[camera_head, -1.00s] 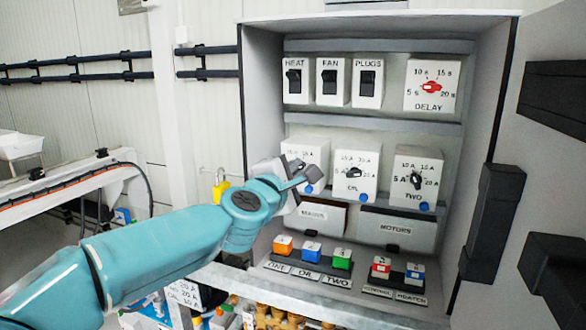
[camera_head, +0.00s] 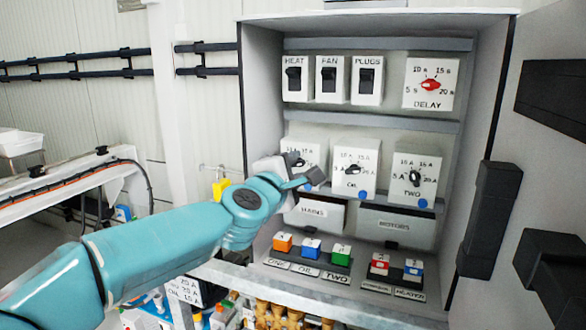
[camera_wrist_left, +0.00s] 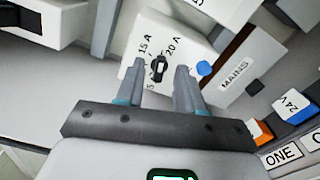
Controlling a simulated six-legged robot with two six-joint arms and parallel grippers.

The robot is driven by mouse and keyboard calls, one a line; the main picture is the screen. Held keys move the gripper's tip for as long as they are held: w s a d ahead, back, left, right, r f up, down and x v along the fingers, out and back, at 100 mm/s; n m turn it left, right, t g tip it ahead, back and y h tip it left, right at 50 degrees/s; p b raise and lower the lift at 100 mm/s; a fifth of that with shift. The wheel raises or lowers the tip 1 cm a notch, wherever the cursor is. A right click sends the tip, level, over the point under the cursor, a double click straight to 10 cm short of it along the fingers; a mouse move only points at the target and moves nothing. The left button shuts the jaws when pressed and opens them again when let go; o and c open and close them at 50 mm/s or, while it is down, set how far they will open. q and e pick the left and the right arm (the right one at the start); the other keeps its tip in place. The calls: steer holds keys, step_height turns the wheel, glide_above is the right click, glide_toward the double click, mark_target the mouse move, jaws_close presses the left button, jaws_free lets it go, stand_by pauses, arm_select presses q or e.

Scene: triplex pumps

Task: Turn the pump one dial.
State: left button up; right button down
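The pump one dial is a black knob (camera_wrist_left: 158,68) on a white box (camera_wrist_left: 135,32) marked with amp values in the left wrist view. In the head view its box (camera_head: 305,145) is the leftmost of the middle row, partly hidden by my left gripper. My left gripper (camera_wrist_left: 158,86) is open, with one finger on each side of the knob. I cannot tell whether the fingers touch it. In the head view my left gripper (camera_head: 309,180) is in front of the lower part of the box. My right gripper is in neither view.
The OIL dial box (camera_head: 354,168) stands close to the right, then the TWO dial box (camera_head: 413,178). HEAT, FAN and PLUGS switches and a DELAY dial (camera_head: 430,84) are above. The MAINS panel (camera_head: 318,213) and coloured buttons (camera_head: 311,249) are below. The cabinet's open door is at right.

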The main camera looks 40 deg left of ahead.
arm_select(q)
steer(key=shift+s, duration=0.1)
steer(key=p+v, duration=0.1)
steer(key=v, duration=1.5)
steer(key=shift+p, duration=0.4)
steer(key=shift+s+d, duration=0.1)
steer(key=shift+d, duration=0.05)
